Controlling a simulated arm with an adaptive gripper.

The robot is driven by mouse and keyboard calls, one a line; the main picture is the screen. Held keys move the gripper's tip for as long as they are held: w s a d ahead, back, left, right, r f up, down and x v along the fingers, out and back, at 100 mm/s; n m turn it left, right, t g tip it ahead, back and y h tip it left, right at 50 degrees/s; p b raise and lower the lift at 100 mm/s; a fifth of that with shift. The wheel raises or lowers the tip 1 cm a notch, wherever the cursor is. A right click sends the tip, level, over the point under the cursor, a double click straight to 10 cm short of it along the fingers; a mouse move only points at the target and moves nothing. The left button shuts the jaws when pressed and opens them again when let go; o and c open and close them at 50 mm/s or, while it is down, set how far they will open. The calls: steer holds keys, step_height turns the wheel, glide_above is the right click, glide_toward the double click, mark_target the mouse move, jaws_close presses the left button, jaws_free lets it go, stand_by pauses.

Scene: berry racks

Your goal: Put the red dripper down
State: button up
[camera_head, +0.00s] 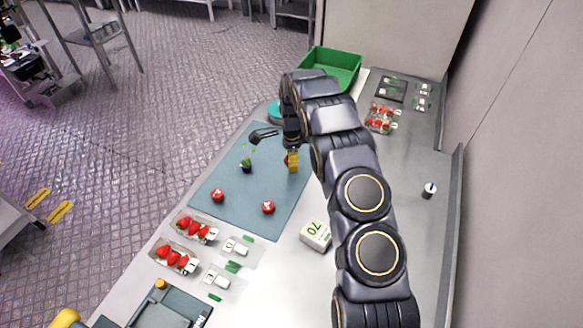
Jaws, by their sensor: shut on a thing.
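My gripper (292,162) hangs low over the far right part of the blue-grey mat (232,212). It is shut on a small red thing (286,160), which I take to be the red dripper. Only a sliver of it shows at the left of the yellow part at my gripper's end, and the rest is hidden. I cannot tell whether it touches the mat. Two round red pieces with pale marks lie on the mat, one at the left (217,195) and one near the front edge (268,207).
A dark small plant-like item (246,166) stands on the mat. Two clear punnets of strawberries (196,227) (174,257) lie front left. A box marked 70 (316,234) stands right of the mat. A green crate (335,62) is at the back. The mat's middle is clear.

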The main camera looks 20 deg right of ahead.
mark_target(291, 174)
steer(key=shift+w+d+f, duration=0.1)
steer(key=shift+w+f, duration=0.1)
steer(key=shift+f, duration=0.2)
steer(key=shift+w+f, duration=0.1)
steer(key=shift+f, duration=1.4)
steer(key=shift+f, duration=0.2)
steer(key=o, duration=0.7)
